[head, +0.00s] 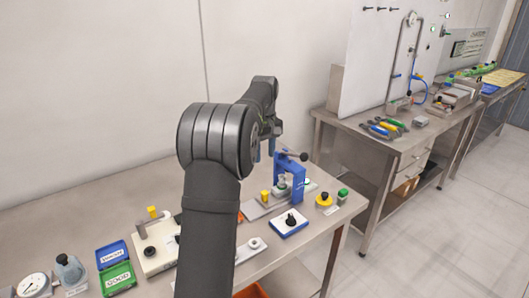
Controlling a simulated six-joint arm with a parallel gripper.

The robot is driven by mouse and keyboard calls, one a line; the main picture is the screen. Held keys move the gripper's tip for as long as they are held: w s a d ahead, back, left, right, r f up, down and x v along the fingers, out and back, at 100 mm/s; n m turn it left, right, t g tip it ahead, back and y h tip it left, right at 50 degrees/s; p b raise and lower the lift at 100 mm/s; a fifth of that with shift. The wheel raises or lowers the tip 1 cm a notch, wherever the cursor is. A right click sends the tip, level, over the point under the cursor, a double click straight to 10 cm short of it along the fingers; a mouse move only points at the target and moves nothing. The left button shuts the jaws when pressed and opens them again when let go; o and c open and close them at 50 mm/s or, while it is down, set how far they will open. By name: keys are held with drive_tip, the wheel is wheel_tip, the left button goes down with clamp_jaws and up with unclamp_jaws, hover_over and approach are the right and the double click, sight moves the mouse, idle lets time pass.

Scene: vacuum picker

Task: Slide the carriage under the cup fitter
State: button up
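The blue upright press (298,184), which looks like the cup fitter, stands on the right part of the near bench. It has a lever with a dark ball knob at its top. A pale metal rail (254,211) runs through its foot. A small grey piece (282,184) sits at the press's foot and may be the carriage; its exact position under the press is too small to tell. A yellow-topped peg (265,196) stands by the rail, left of the press. My gripper (264,152) points down, left of the press top, partly behind my arm; its opening is unclear.
A blue-edged white block (290,222) with a black knob sits in front of the press. Yellow (324,200) and green (343,195) round items stand to its right. Blue (112,255) and green (117,278) trays lie at left. My arm hides the bench middle.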

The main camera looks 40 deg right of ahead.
sight(264, 193)
drive_tip(key=a+f+n+h, duration=0.3)
drive_tip(key=a+n+h, duration=0.25)
drive_tip(key=n, duration=0.35)
drive_tip(key=a+f+n+h, duration=0.3)
drive_tip(key=a+n+h, duration=0.1)
drive_tip(key=a+n, duration=0.4)
drive_tip(key=shift+n+y, duration=0.25)
drive_tip(key=shift+n, duration=0.25)
drive_tip(key=x, duration=1.2)
drive_tip(key=d+r+x, duration=0.1)
drive_tip(key=x, duration=0.4)
drive_tip(key=shift+d+f, duration=0.3)
clamp_jaws()
